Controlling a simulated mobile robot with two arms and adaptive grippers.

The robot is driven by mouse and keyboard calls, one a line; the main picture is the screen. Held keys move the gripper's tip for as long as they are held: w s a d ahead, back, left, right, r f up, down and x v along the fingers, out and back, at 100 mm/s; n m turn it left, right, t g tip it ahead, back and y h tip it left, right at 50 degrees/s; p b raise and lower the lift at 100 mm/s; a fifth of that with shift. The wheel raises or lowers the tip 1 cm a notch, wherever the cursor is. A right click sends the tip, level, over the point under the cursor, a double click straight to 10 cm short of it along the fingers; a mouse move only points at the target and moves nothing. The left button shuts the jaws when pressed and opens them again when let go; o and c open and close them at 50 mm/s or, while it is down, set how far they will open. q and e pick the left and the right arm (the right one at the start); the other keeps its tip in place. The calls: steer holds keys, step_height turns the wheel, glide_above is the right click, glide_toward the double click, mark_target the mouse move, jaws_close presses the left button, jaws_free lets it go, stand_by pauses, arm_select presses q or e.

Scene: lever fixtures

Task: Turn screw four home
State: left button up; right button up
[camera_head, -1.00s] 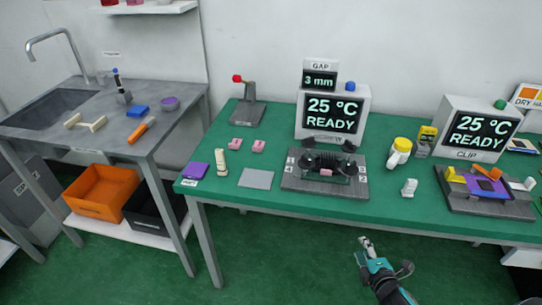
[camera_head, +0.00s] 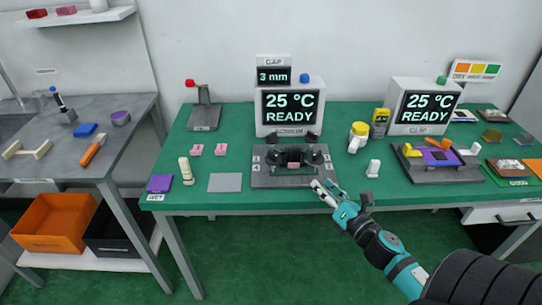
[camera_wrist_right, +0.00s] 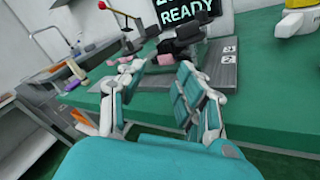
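The screw fixture (camera_head: 262,180) is a grey plate on the green table, with black screw knobs around a pink block (camera_head: 294,165). Small number labels are at its sides; which knob is four is too small to tell for certain in the head view. The fixture also shows in the right wrist view (camera_wrist_right: 222,72), with labels near its right edge. My right gripper (camera_head: 325,191) is at the table's front edge, just in front of the fixture's right front corner. Its fingers are apart and empty in the right wrist view (camera_wrist_right: 155,85). My left gripper is out of view.
Behind the fixture stands a display box (camera_head: 290,112) reading 25 °C READY. A yellow-lidded mug (camera_head: 358,137) and a white piece (camera_head: 373,168) stand to the right. A grey pad (camera_head: 225,182) and pink blocks (camera_head: 221,149) lie to the left. A clip fixture (camera_head: 455,174) is farther right.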

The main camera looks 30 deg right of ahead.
mark_target(278, 159)
steer(key=w+a+n+y+p, duration=0.1)
steer(key=w+n+y, duration=0.1)
steer(key=w, duration=0.3)
steer(key=w+a+r+n+y+p, duration=0.1)
steer(key=w+a+n, duration=0.1)
steer(key=w+n, duration=0.3)
steer(key=w+a+n+y+p, duration=0.1)
steer(key=w+a+n+y, duration=0.1)
steer(key=w, duration=0.5)
steer(key=shift+r+n+y, duration=0.3)
steer(key=shift+r+n, duration=0.1)
steer(key=shift+n, duration=0.5)
steer(key=shift+s, duration=0.1)
jaws_close()
